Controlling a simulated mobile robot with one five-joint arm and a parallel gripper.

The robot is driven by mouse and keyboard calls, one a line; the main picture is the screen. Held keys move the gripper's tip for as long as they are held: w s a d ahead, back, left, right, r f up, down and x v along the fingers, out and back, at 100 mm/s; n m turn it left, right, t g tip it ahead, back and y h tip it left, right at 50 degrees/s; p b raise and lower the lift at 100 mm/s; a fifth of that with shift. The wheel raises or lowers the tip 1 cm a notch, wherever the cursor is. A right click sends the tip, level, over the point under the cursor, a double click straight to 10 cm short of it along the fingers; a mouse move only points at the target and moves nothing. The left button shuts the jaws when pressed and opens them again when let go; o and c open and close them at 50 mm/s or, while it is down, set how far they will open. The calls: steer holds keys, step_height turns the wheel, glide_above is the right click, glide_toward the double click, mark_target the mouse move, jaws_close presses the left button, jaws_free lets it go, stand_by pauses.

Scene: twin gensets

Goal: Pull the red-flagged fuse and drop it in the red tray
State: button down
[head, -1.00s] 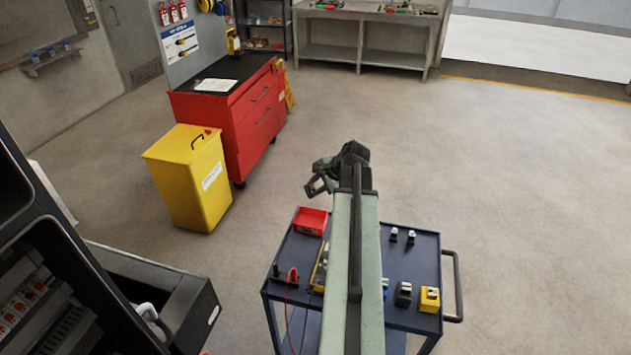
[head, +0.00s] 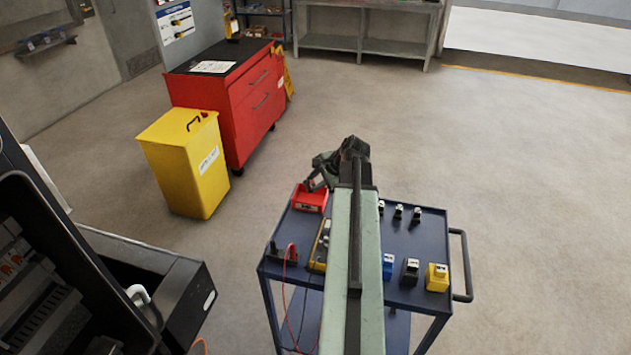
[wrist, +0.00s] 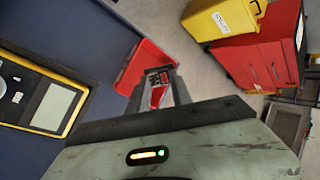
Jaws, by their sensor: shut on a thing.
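The red tray (head: 309,201) stands at the far left corner of the blue cart. It also shows in the wrist view (wrist: 131,66). My gripper (head: 314,182) is at the tray's far side in the head view and overlaps its rim in the picture. In the wrist view the fingers (wrist: 158,88) reach over the tray's edge, shut on a small part with red on it (wrist: 157,96), which looks like the red-flagged fuse. Its lower end is hidden, and I cannot tell its height above the tray.
The blue cart top (head: 415,228) carries a yellow multimeter (wrist: 47,98), a red-lead device (head: 287,256), several small fuse-like parts, and blue, black and yellow blocks. A yellow bin (head: 183,165) and red tool chest (head: 225,105) stand left. An open dark cabinet is at lower left.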

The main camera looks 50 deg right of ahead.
steer(key=c, duration=1.1)
jaws_free()
steer(key=shift+o, duration=0.2)
steer(key=p+v, duration=0.6)
steer(key=v, duration=0.2)
